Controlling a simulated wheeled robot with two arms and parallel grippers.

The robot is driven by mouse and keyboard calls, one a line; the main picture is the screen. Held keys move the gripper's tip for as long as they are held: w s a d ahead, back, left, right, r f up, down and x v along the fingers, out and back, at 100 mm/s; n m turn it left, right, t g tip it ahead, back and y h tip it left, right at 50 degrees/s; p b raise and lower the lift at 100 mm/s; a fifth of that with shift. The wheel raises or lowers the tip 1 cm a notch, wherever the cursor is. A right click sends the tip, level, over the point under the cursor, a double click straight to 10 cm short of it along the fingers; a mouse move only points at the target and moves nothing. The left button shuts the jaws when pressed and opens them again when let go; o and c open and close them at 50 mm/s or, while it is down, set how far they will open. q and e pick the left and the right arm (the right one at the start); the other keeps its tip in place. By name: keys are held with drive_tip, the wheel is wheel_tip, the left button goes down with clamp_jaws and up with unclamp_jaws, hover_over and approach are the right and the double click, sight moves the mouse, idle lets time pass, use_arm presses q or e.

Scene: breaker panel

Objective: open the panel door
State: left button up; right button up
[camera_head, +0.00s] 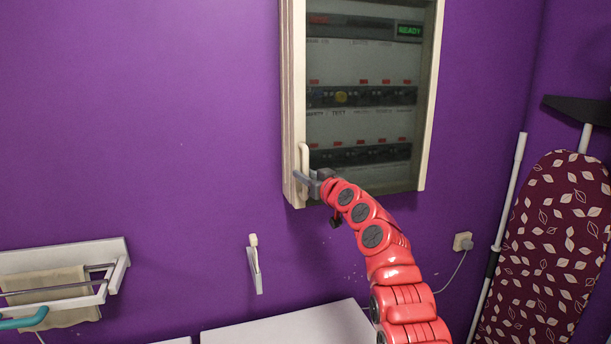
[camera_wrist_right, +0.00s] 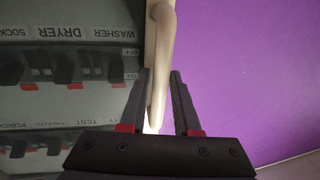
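The breaker panel (camera_head: 361,75) hangs on the purple wall, with a pale wooden frame and breaker rows showing inside its front. Its door handle (camera_head: 304,160) is a pale upright bar at the lower left of the frame. The door looks closed in the head view. My right gripper (camera_head: 305,181) is at the lower part of the handle. In the right wrist view, the handle (camera_wrist_right: 160,50) reaches down between the two dark fingers, closer to the left one. The fingers stand apart, with a gap showing on the right. My left gripper is not in view.
A white rack (camera_head: 118,262) with a towel is at the lower left. A small wall-mounted item (camera_head: 254,262) and a white surface (camera_head: 290,326) are below the panel. An ironing board (camera_head: 548,250) stands at the right, near a wall socket (camera_head: 463,242). The wall left of the panel is clear.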

clamp_jaws()
idle(1.1)
